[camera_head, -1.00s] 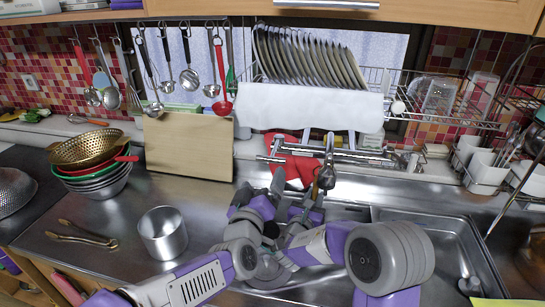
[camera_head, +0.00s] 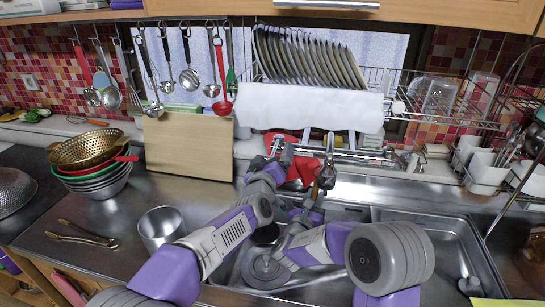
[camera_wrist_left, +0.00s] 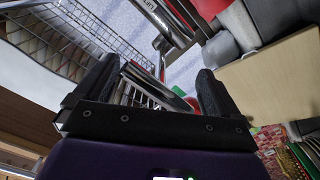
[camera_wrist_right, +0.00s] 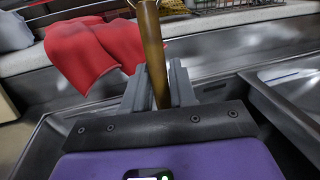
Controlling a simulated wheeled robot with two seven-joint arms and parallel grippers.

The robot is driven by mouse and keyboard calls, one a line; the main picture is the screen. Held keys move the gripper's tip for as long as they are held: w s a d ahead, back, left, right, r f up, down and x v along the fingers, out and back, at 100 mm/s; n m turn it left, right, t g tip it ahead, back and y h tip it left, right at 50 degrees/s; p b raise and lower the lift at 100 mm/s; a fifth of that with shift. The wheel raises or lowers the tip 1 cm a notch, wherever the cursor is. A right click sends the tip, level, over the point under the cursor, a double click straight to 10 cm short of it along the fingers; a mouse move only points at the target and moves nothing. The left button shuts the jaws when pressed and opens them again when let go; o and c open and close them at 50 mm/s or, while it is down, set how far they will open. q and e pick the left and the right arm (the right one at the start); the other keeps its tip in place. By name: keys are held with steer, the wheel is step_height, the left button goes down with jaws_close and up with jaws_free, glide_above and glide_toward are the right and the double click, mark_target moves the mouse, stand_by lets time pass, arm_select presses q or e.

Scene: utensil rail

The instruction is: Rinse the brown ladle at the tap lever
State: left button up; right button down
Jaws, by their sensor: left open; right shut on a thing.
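The brown ladle's handle (camera_wrist_right: 152,55) stands upright between the fingers of my right gripper (camera_wrist_right: 160,88), which is shut on it. In the head view the ladle (camera_head: 327,178) is in front of the tap, above the sink's back edge; my right gripper (camera_head: 312,213) is below it. I cannot make out its bowl clearly. My left gripper (camera_head: 281,152) is open at the left end of the chrome tap (camera_head: 345,157). In the left wrist view a metal bar (camera_wrist_left: 150,83) shows between the open fingers (camera_wrist_left: 150,95); I cannot tell if they touch it.
A steel pot (camera_head: 158,226) and tongs (camera_head: 80,234) are on the counter at left. Utensils hang from the rail above a wooden board (camera_head: 190,148). A dish rack (camera_head: 405,90) hangs above the tap. The right basin (camera_head: 430,245) is mostly clear.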

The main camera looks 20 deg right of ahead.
arm_select(q)
steer(key=shift+w, duration=0.1)
steer(key=shift+c, duration=0.5)
steer(key=c, duration=1.3)
steer(key=shift+r, duration=0.55)
steer(key=shift+c, duration=0.2)
steer(key=o, duration=1.4)
steer(key=shift+o, duration=0.2)
steer(key=v, duration=1.2)
steer(key=shift+d, duration=0.1)
